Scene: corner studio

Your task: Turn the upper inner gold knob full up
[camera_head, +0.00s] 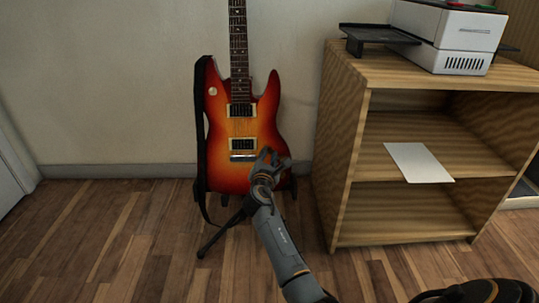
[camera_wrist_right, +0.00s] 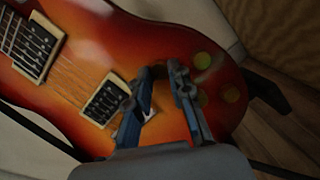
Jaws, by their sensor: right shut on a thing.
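A sunburst electric guitar (camera_head: 225,120) stands upright against the wall. In the right wrist view its body (camera_wrist_right: 90,45) fills much of the picture. Gold knobs show right of my fingers: the upper outer knob (camera_wrist_right: 202,60), the lower outer knob (camera_wrist_right: 231,93) and, partly covered, the lower inner knob (camera_wrist_right: 203,98). My right gripper (camera_head: 270,157) is at the guitar's lower right; its fingertips (camera_wrist_right: 162,72) stand a little apart, at the upper inner knob's place in the knob group. The gripper is shut on that knob, which the fingers hide. My left gripper is out of view.
A wooden shelf unit (camera_head: 350,85) stands right of the guitar, with a printer (camera_head: 450,28) on top and a white sheet (camera_head: 418,162) on its middle shelf. A black strap (camera_head: 200,130) hangs at the guitar's left. The wooden floor (camera_head: 110,235) at the left is clear.

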